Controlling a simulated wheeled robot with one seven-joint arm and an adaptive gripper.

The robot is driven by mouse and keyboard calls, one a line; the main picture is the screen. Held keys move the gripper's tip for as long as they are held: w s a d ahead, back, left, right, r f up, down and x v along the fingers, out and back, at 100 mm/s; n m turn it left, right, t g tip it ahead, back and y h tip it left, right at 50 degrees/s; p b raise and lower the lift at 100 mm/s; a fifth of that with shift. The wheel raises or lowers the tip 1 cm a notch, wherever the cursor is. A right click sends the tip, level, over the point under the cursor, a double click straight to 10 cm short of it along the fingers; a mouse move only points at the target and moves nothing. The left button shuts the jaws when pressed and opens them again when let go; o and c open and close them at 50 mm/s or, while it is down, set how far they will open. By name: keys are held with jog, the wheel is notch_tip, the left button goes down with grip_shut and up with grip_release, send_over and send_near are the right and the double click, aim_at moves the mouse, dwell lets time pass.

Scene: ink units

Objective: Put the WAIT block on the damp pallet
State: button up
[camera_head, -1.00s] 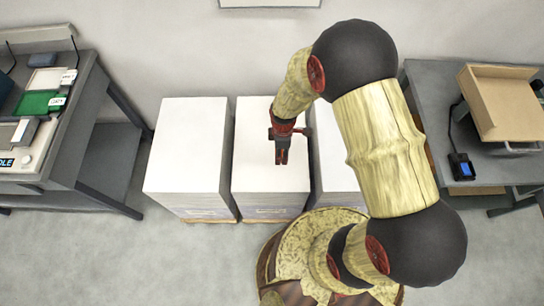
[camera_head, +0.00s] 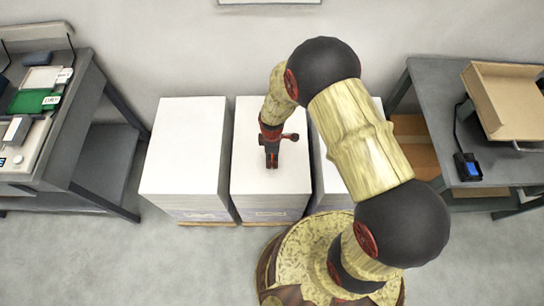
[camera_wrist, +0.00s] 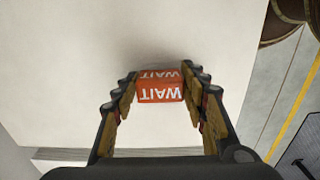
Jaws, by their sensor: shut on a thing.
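The WAIT block (camera_wrist: 160,93) is orange-red with white lettering, which reads upside down in the wrist view. My gripper (camera_wrist: 160,100) has a finger on each side of it and is shut on it. In the head view my gripper (camera_head: 271,160) points down over the middle white-topped stack (camera_head: 270,190); the block is too small to make out there. A soft shadow lies by the block on the white top. I cannot tell whether the block touches that surface. Which stack is the damp pallet cannot be read from these views.
A second white stack (camera_head: 185,150) stands to the left, and a third (camera_head: 328,178) to the right is partly hidden by my arm. A grey bench (camera_head: 90,85) with trays is at the left. Another bench (camera_head: 430,80) at the right holds a cardboard box (camera_head: 505,105) and a small device (camera_head: 467,167).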

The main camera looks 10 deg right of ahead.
jog(key=shift+f, duration=0.1)
jog(key=o, duration=1.1)
jog(key=shift+o, duration=0.2)
notch_tip(320, 180, up, 12)
jog(key=p, duration=0.4)
notch_tip(320, 180, up, 12)
jog(key=m+t, duration=0.1)
jog(key=m, duration=0.2)
send_over(272, 156)
jog(key=w+d, duration=0.1)
jog(key=d, duration=0.1)
jog(key=s+d+r+m+t, duration=0.1)
jog(key=s+r+m, duration=0.1)
jog(key=r, duration=0.5)
jog(key=s+d+r+m+t, duration=0.1)
jog(key=s+d+r+m, duration=0.15)
jog(key=r, duration=0.55)
jog(key=s+d+r+m+t, duration=0.2)
jog(key=s+d+r+m, duration=0.1)
jog(key=s+r+m, duration=0.5)
jog(key=s+r, duration=0.3)
jog(key=s, duration=0.3)
jog(key=shift+d+r+t, duration=0.2)
jog(key=shift+r+t, duration=0.1)
jog(key=shift+r, duration=0.1)
